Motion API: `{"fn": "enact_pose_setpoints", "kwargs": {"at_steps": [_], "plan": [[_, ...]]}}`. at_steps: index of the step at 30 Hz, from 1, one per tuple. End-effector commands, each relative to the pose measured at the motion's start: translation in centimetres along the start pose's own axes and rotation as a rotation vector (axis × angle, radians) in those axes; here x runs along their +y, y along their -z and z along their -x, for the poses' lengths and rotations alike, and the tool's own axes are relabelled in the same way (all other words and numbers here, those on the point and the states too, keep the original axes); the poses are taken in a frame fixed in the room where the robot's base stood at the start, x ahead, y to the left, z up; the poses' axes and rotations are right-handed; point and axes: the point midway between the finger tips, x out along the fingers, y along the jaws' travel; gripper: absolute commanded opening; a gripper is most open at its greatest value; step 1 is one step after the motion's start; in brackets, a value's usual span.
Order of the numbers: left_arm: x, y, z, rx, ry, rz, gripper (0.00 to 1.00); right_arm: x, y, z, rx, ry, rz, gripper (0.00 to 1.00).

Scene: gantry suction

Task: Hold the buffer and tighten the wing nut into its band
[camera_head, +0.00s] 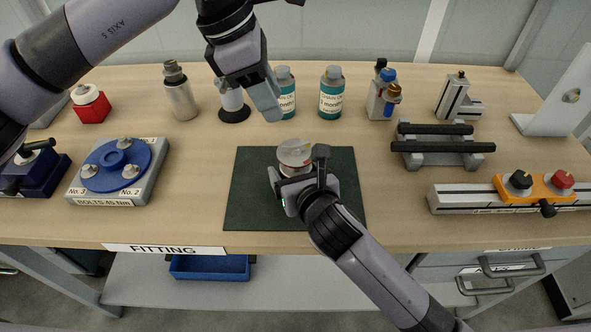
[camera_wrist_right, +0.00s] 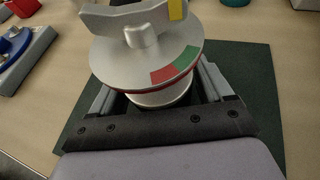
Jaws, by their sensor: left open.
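The buffer (camera_head: 296,153) is a silver round body with a wide disc on top, standing over the dark green mat (camera_head: 255,210). In the right wrist view its disc (camera_wrist_right: 120,68) carries a red and a green patch side by side on the near right edge. The grey wing nut (camera_wrist_right: 141,33) sits on the disc; one wing has a yellow mark, on the far right side, away from the green patch. My right gripper (camera_head: 291,176) has its fingers on both sides of the body below the disc; the contact is partly hidden. My left gripper (camera_head: 266,100) is open and empty, above and behind the buffer.
A blue bolt fixture (camera_head: 112,165) is at left. A grey cradle with black bars (camera_head: 440,150) and a rail with an orange block (camera_head: 545,188) are at right.

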Motion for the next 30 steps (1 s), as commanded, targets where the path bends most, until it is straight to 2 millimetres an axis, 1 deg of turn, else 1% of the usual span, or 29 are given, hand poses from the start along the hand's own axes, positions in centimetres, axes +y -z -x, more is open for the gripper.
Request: {"fn": "enact_pose_setpoints", "kwargs": {"at_steps": [1,2,3,5,6,7,14,15,20,23,30], "plan": [[0.0,0.0,0.0,0.0,0.0,0.0,0.43,0.0,0.0,0.0,0.0,0.0,0.0,0.62],[0.0,0.0,0.0,0.0,0.0,0.0,0.43,0.0,0.0,0.0,0.0,0.0,0.0,0.53],[0.0,0.0,0.0,0.0,0.0,0.0,0.43,0.0,0.0,0.0,0.0,0.0,0.0,0.4],[0.0,0.0,0.0,0.0,0.0,0.0,0.43,0.0,0.0,0.0,0.0,0.0,0.0,0.2],[0.0,0.0,0.0,0.0,0.0,0.0,0.43,0.0,0.0,0.0,0.0,0.0,0.0,0.07],[0.0,0.0,0.0,0.0,0.0,0.0,0.43,0.0,0.0,0.0,0.0,0.0,0.0,0.02],[0.0,0.0,0.0,0.0,0.0,0.0,0.43,0.0,0.0,0.0,0.0,0.0,0.0,0.02],[0.0,0.0,0.0,0.0,0.0,0.0,0.35,0.0,0.0,0.0,0.0,0.0,0.0,0.02],[-0.3,-0.1,-0.6,-0.03,0.024,-0.01,0.35,0.0,0.0,0.0,0.0,0.001,0.0,0.02],[-0.9,-0.3,-1.4,-0.096,0.068,-0.032,0.35,0.0,0.0,0.0,0.0,0.001,0.0,0.02],[-2.7,-0.9,-3.7,-0.371,0.187,-0.094,0.35,0.0,0.0,0.0,0.001,0.001,0.0,0.02]]}}
